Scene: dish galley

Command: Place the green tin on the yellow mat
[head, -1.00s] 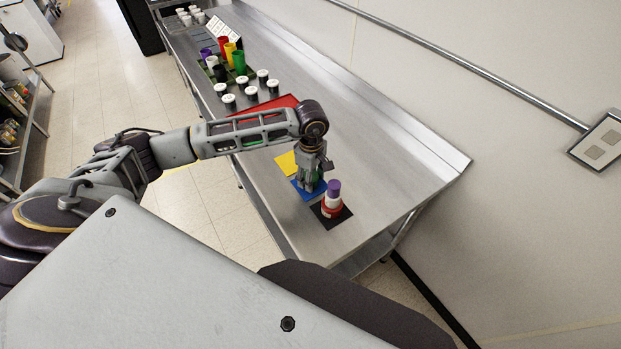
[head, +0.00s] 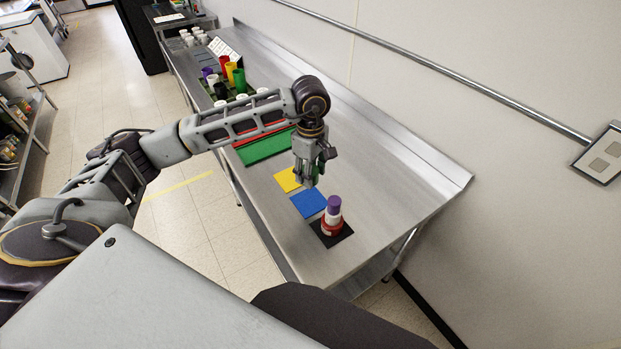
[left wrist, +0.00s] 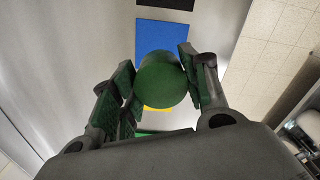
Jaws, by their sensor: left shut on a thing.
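The green tin (left wrist: 160,80) shows its round end in the left wrist view, between the two fingers of my left gripper (left wrist: 158,85). My left gripper is shut on it. A sliver of the yellow mat (left wrist: 158,109) shows behind the tin in the left wrist view. I cannot tell how high the tin is above the table. My right gripper is not in view.
The blue mat (head: 309,203) is bare. On the black mat (head: 345,236) stands a stack with a red ring (head: 331,224), a white part and a purple top (head: 334,203). Green (head: 262,149) and red strips lie farther back, before a tray of coloured cups (head: 239,80).

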